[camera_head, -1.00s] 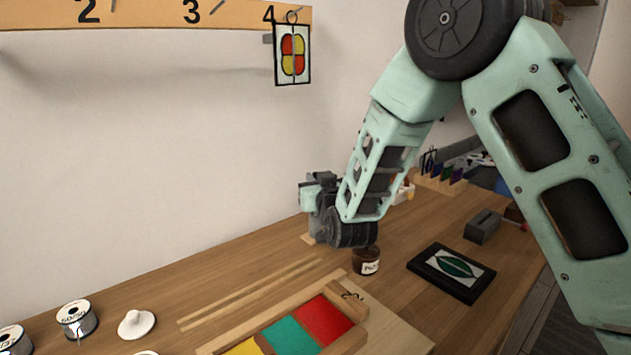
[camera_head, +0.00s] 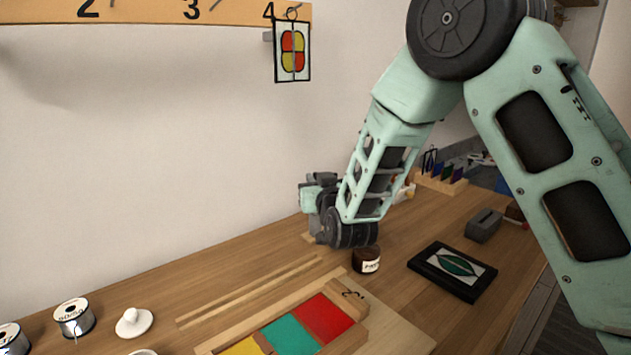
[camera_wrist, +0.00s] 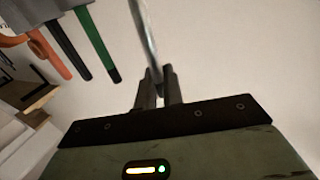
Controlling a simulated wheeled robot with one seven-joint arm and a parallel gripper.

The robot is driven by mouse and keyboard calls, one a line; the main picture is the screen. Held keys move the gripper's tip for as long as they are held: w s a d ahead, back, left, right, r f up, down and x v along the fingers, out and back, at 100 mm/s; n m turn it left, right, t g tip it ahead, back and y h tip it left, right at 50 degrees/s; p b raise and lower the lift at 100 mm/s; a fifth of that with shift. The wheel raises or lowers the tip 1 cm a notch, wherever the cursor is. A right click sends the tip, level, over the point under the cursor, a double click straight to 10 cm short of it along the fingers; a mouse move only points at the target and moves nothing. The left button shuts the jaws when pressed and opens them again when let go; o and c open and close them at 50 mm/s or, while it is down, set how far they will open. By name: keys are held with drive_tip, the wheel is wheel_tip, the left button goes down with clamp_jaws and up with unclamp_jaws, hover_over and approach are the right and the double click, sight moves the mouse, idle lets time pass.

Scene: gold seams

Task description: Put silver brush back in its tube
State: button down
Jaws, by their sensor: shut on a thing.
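My gripper (camera_wrist: 158,90) is shut on the silver brush (camera_wrist: 147,38) in the wrist view. The brush is a thin pale metallic rod running from between the fingertips up past the top edge, slightly tilted. Its far end is out of frame. In the head view my wrist is low over the back of the bench near the wall, and its fingers and the brush are hidden there. I cannot make out the brush's tube in either view.
In the wrist view, green (camera_wrist: 97,45), black and orange (camera_wrist: 50,54) handles hang at upper left. A jar (camera_head: 366,260) stands beside my wrist in the head view. A framed leaf panel (camera_head: 452,272) and coloured glass (camera_head: 291,332) lie nearer.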

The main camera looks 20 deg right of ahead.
drive_tip(key=shift+f+b, duration=0.75)
drive_tip(key=shift+f, duration=0.1)
drive_tip(key=c, duration=1)
unclamp_jaws()
drive_tip(key=shift+o, duration=0.2)
drive_tip(key=shift+r+p, duration=1.95)
drive_tip(key=shift+r, duration=1.6)
